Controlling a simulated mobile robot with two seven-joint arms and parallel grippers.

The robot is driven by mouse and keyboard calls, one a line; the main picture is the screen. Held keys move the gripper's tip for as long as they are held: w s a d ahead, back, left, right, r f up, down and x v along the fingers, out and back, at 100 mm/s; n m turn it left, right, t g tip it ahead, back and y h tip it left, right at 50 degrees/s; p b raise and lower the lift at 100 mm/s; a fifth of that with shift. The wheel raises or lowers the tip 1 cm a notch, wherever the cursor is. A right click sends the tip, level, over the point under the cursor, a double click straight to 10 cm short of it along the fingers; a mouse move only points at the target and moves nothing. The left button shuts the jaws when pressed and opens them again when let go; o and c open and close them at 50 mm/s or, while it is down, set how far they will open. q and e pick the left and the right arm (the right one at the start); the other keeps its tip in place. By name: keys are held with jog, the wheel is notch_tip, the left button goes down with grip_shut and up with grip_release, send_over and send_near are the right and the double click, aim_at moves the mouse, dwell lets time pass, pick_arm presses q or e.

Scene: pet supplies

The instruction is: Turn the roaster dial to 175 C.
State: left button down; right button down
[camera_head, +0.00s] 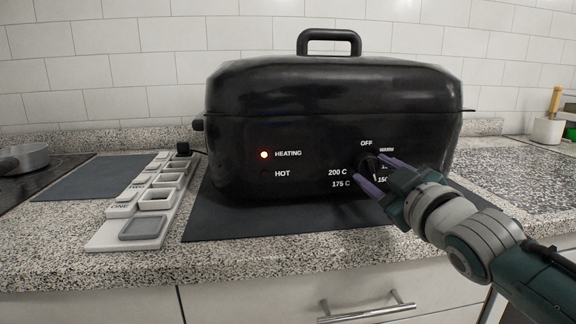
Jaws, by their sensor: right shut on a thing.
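A black roaster (290,115) stands on the counter with its lid on. Its dial (368,165) is on the lower right of the front, partly hidden by my gripper. OFF is printed above the dial, WARM at upper right, 150 at lower right, 175 C and 200 C at lower left; one label on the right is partly covered. A short white mark on the dial appears to face down toward the 150 side. My right gripper (365,169) is shut on the dial, its purple fingers on either side. My left gripper is out of view.
A dark mat (255,222) lies under the roaster. A white tray with several compartments (128,239) is at left. A pan (24,158) sits far left.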

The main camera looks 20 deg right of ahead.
jog(key=m, duration=0.5)
jog(key=shift+a+t, duration=0.1)
jog(key=shift+t, duration=0.2)
jog(key=shift+m+p, duration=0.3)
jog(key=shift+m, duration=1.4)
jog(key=shift+c, duration=1.4)
grip_release()
jog(key=shift+f, duration=0.1)
